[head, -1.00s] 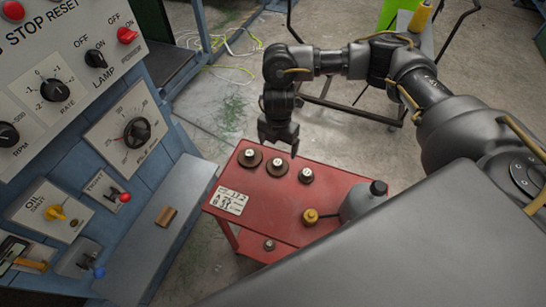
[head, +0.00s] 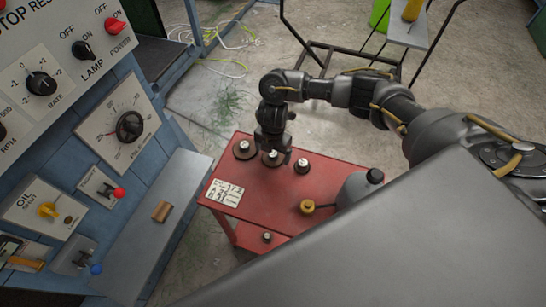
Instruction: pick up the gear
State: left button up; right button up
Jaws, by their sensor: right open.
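Several round dark gears with pale hubs stand in a row along the far edge of the red table (head: 262,205). The left one (head: 244,150) and the right, smaller one (head: 302,166) are clear. The middle gear (head: 271,160) is partly hidden by my right gripper (head: 274,152). That gripper points down, open, over or just in front of the middle gear; whether its fingers are around the hub I cannot tell. My left gripper is not in view.
A printed card (head: 225,193), a yellow-knobbed item (head: 308,206) and a grey can with a dark cap (head: 360,187) are on the table. A small part (head: 267,237) lies lower down. The blue control console (head: 150,215) stands close on the left.

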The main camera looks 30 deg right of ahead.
jog(key=shift+f, duration=0.35)
jog(key=shift+c, duration=0.2)
jog(key=c, duration=1.1)
jog(key=shift+r, duration=0.15)
